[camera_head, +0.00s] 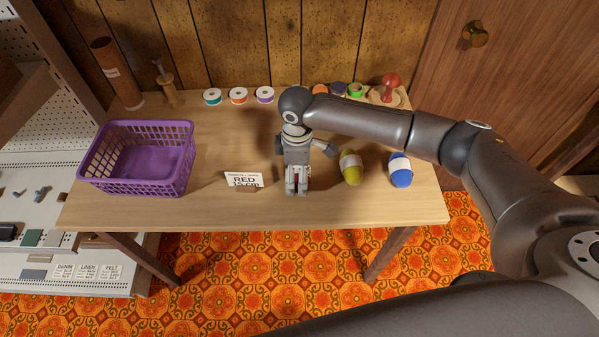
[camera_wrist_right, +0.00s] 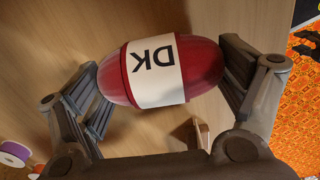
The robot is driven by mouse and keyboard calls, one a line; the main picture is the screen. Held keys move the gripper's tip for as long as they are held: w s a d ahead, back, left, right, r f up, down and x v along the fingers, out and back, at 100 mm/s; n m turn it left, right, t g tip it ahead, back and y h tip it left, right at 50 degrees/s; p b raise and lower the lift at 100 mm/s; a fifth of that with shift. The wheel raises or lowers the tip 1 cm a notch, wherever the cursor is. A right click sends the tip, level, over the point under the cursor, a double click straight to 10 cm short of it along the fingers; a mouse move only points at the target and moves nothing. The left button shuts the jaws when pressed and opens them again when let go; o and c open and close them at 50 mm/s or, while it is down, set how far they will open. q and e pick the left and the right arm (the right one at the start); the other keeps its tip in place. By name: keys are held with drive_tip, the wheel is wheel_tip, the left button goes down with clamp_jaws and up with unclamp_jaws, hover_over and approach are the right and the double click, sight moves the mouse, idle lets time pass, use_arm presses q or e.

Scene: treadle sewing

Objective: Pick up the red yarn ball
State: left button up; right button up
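The red yarn ball (camera_wrist_right: 203,68) has a white paper band marked "DK", upside down in the right wrist view. It lies between the two fingers of my right gripper (camera_wrist_right: 165,85), whose pads meet its two ends. In the head view my right gripper (camera_head: 297,188) points down at the table's front part, and only a little red of the ball shows between the fingers. I cannot tell whether the ball is clear of the tabletop. My left gripper is not in view.
A purple basket (camera_head: 185,172) stands at the table's left, with a "RED" card (camera_head: 243,180) left of my gripper. Yellow (camera_head: 351,170) and blue (camera_head: 401,177) yarn balls lie to the right. Thread spools (camera_head: 238,95), a brown tube (camera_head: 118,75) and a red-knobbed item (camera_head: 391,82) stand at the back.

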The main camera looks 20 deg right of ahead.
drive_tip(key=shift+c, duration=0.8)
drive_tip(key=shift+r, duration=0.2)
